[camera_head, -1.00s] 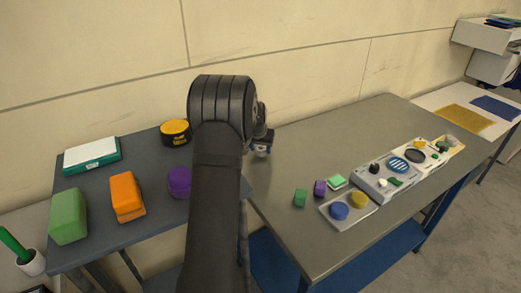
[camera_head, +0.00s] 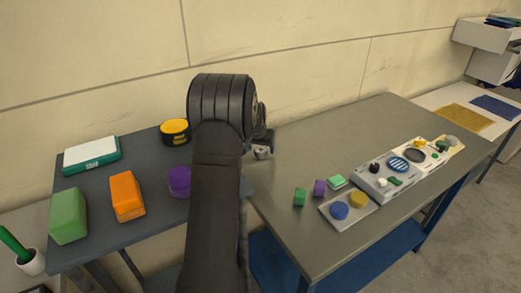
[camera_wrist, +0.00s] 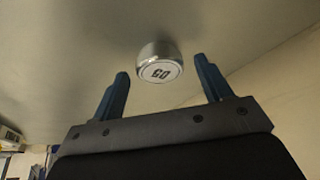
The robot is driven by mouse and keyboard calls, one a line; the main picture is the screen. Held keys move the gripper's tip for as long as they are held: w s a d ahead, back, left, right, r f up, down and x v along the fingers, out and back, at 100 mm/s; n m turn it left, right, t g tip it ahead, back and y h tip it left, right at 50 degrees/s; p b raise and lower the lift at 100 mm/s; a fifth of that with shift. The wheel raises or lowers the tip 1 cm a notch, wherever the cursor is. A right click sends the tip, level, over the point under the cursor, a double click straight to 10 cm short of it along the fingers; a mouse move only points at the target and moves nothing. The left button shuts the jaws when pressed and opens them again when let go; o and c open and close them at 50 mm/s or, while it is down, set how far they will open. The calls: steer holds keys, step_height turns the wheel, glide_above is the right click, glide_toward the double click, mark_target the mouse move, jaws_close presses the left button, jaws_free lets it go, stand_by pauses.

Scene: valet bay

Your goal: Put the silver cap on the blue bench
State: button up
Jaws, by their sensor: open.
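The silver cap (camera_wrist: 158,64), a short shiny cylinder with a pale face marked in dark characters, sits on the grey metal bench top (camera_head: 330,130). It also shows small in the head view (camera_head: 262,153), just below my gripper (camera_head: 266,144). In the wrist view my gripper (camera_wrist: 162,88) is open, its two blue fingers apart and empty. The cap lies ahead of the fingertips, roughly between them, and touches neither. A bench with a dark blue-grey top (camera_head: 95,192) stands to the left. The metal bench has a blue lower shelf (camera_head: 383,251).
The left bench holds a green block (camera_head: 68,217), orange block (camera_head: 126,197), purple cylinder (camera_head: 180,182), yellow-black tin (camera_head: 175,132) and white-green box (camera_head: 92,155). Small cubes and trays (camera_head: 352,212) stand right of the cap. The metal bench's far middle is clear.

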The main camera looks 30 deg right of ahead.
steer(key=v, duration=1.1)
steer(key=x, duration=1.1)
steer(key=shift+w+d+f, duration=0.1)
steer(key=shift+f, duration=0.3)
steer(key=shift+w+r, duration=0.1)
steer(key=shift+r, duration=1.25)
steer(key=shift+f, duration=0.15)
